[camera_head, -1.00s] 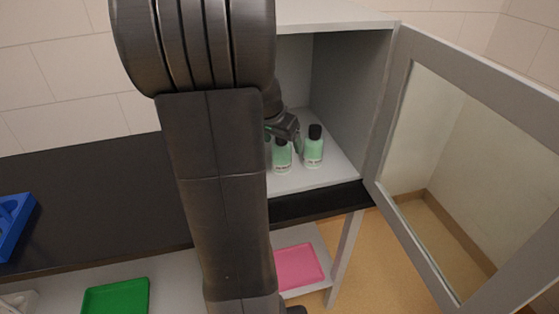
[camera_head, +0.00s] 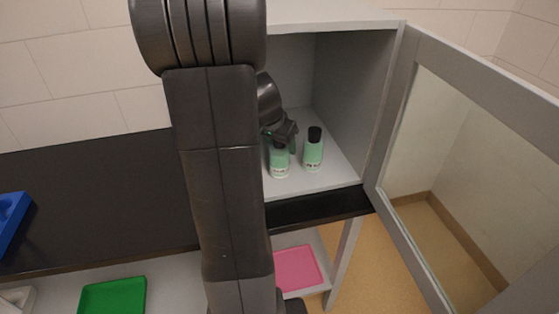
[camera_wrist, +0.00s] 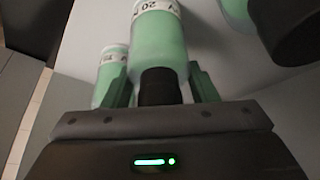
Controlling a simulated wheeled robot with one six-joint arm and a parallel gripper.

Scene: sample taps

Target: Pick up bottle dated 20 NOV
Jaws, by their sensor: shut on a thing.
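A green bottle with a black cap (camera_wrist: 160,87) stands in the open cabinet. In the wrist view its white label, partly cut off, shows "20" and a "V"; this bottle also shows in the head view (camera_head: 279,167). My gripper (camera_wrist: 160,90) is shut on this bottle, one finger at each side near its cap. In the head view my gripper (camera_head: 280,140) comes down onto it from above. The bottle appears upright on the cabinet floor; I cannot tell whether it is lifted.
A second green bottle (camera_head: 313,150) stands close on the right, its black cap (camera_wrist: 288,30) near my gripper. A third bottle (camera_wrist: 110,72) is at the left in the wrist view. The cabinet side wall (camera_head: 345,105) and open glass door (camera_head: 450,170) bound the right.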

